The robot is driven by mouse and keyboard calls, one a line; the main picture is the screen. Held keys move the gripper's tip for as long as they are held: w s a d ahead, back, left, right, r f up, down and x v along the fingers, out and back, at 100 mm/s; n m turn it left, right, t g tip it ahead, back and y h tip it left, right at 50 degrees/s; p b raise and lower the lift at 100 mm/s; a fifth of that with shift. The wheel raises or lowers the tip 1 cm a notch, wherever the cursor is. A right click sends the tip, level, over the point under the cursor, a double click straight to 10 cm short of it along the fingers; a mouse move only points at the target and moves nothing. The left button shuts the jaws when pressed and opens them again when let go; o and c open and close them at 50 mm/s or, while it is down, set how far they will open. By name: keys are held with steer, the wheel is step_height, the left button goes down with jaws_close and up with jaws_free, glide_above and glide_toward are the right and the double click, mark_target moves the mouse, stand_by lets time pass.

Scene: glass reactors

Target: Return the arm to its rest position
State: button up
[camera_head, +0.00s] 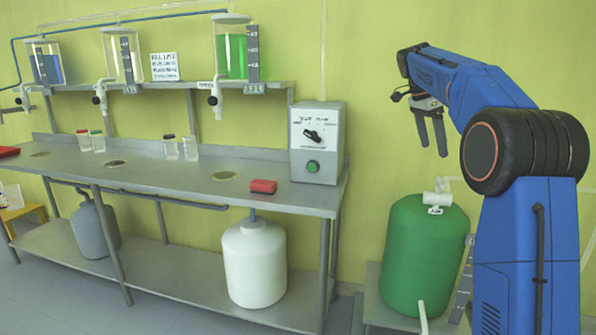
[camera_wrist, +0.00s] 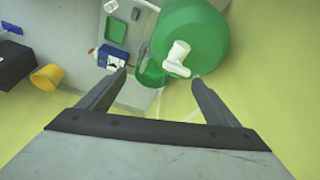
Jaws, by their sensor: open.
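My blue arm (camera_head: 513,200) rises at the right of the head view, bent at the top. My gripper (camera_head: 431,137) hangs from its end with the fingers pointing down, above and apart from the green tank (camera_head: 425,250). The fingers are spread and nothing is between them. In the wrist view, my gripper (camera_wrist: 160,80) is open, with the green tank (camera_wrist: 205,40) and its white valve (camera_wrist: 177,57) beyond the fingertips.
A metal bench (camera_head: 165,179) carries a control box (camera_head: 317,140), a red block (camera_head: 263,186) and several small jars. Glass reactors, one with green liquid (camera_head: 232,57), stand on the shelf above. A white tank (camera_head: 254,265) stands below. Open air surrounds my gripper.

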steer(key=s+a+f+n+t+y, duration=0.1)
steer(key=s+a+f+n, duration=0.15)
steer(key=s, duration=0.65)
steer(key=s+a+f+n+t, duration=0.1)
steer(key=s+a+n, duration=0.25)
steer(key=s, duration=0.45)
steer(key=s+a+f+n+t+y, duration=0.15)
steer(key=s+n, duration=0.25)
steer(key=s, duration=0.5)
steer(key=s+a+f+n+t, duration=0.1)
steer(key=s+a+f+n, duration=0.2)
steer(key=s+f, duration=0.7)
steer(key=s+a+f+n+y, duration=0.1)
steer(key=s+a+f+n, duration=0.2)
steer(key=s+f, duration=0.7)
steer(key=shift+s+a+f+n+t, duration=0.25)
steer(key=shift+s+f+n+t, duration=0.1)
steer(key=shift+s+n, duration=0.65)
steer(key=shift+y, duration=0.25)
